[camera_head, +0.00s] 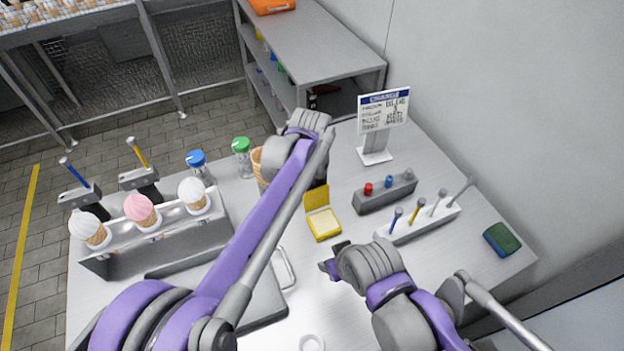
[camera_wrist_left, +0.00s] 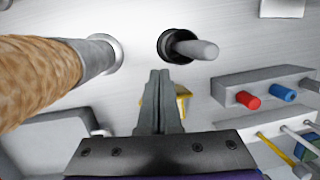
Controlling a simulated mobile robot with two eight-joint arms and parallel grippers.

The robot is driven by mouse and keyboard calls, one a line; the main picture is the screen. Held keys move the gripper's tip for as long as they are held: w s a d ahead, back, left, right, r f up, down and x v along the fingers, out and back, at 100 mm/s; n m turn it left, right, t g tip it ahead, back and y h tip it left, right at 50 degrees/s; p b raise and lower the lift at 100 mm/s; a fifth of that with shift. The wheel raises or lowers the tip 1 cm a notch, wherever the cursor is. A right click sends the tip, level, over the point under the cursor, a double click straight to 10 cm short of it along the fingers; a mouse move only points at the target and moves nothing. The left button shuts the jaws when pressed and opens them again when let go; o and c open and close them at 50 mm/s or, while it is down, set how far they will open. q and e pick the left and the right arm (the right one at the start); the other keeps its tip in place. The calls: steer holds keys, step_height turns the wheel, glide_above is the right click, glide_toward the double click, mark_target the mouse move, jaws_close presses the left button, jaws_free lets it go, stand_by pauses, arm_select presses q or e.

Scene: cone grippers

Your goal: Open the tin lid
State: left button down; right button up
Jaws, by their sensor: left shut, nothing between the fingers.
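The yellow tin (camera_head: 323,224) stands near the middle of the table. Its lid (camera_head: 317,197) is raised along the far edge, and a pale yellow inside shows. In the left wrist view the tin (camera_wrist_left: 184,101) is mostly hidden behind my left fingers. My left gripper (camera_wrist_left: 160,76) is shut and empty, pointing down over the table close to the tin. In the head view my own left arm covers its fingers. My right gripper (camera_head: 333,261) hangs just in front of the tin, apart from it. Whether its fingers are apart is unclear.
A dark cup with a rod (camera_wrist_left: 178,45) and a waffle-cone stack (camera_wrist_left: 40,75) stand near my left gripper. A grey rack (camera_head: 385,194), a white tool holder (camera_head: 420,222), a sign (camera_head: 383,112) and a sponge (camera_head: 502,239) lie right. An ice-cream stand (camera_head: 150,245) is left.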

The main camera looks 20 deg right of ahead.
arm_select(q)
steer(key=shift+w, duration=0.1)
stand_by(0.5)
steer(key=v, duration=1)
steer(key=shift+r, duration=0.35)
